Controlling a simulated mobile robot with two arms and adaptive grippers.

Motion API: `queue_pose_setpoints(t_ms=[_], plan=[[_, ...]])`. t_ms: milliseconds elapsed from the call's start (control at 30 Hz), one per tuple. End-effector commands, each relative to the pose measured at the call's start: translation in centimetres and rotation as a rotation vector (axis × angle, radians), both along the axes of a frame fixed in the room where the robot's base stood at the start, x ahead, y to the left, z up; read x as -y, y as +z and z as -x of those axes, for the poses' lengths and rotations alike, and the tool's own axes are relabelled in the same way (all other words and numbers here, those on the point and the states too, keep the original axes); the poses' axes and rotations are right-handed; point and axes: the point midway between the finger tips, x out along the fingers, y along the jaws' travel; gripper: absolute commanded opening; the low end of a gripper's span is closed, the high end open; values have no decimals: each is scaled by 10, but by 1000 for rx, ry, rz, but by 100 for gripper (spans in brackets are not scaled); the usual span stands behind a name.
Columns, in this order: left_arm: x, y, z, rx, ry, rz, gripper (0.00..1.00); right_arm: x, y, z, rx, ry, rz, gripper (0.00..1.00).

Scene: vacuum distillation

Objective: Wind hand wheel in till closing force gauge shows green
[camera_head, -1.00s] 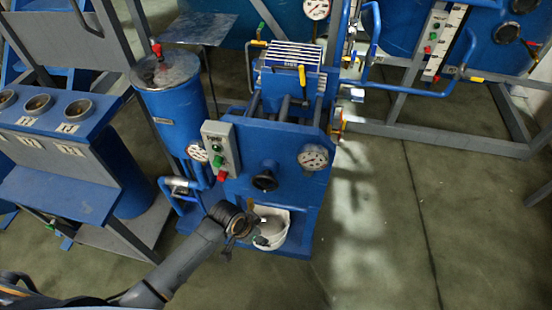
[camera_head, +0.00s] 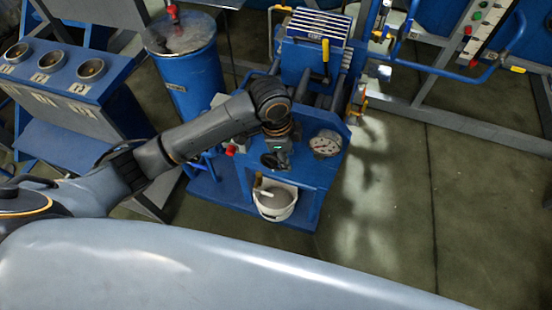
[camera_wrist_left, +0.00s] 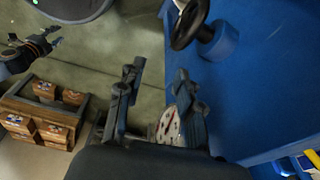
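The black hand wheel (camera_wrist_left: 190,22) stands out from the blue press front in the left wrist view. In the head view my left gripper (camera_head: 277,155) is in front of the wheel and largely hides it. The round white closing force gauge (camera_head: 326,144) is right of the gripper; its needle is too small to read. Part of the gauge also shows behind my left fingers in the wrist view (camera_wrist_left: 168,125). The left fingers (camera_wrist_left: 158,85) are apart and empty, with the wheel beyond their tips. My right gripper (camera_wrist_left: 54,36) shows small at the upper left, its fingers apart and empty.
A white bucket (camera_head: 275,203) stands under the press front. A blue tank (camera_head: 190,80) and a bench with round holders (camera_head: 50,62) are to the left. A wooden crate (camera_wrist_left: 45,115) shows in the wrist view.

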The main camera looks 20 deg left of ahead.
Motion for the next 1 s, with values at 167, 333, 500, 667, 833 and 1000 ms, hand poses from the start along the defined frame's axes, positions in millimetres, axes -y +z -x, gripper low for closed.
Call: queue_pose_setpoints(t_ms=[167,333,500,667,833,1000], plan=[[-26,29,-14,-20,-137,-114,36,-1,2,1,-2,0,-1,40],[-39,40,-17,-44,-194,-164,36,-2,2,1,-2,0,-2,40],[-40,26,-16,-52,-199,-167,36,-3,2,2,-4,-1,-2,40],[-39,-5,-15,-53,-197,-165,36,-2,3,2,-5,0,-2,40],[-40,-42,-15,-51,-197,-166,36,-2,3,2,-5,-1,-2,40],[-40,-73,-15,-49,-197,-167,36,-2,3,2,-5,-1,-2,40]])
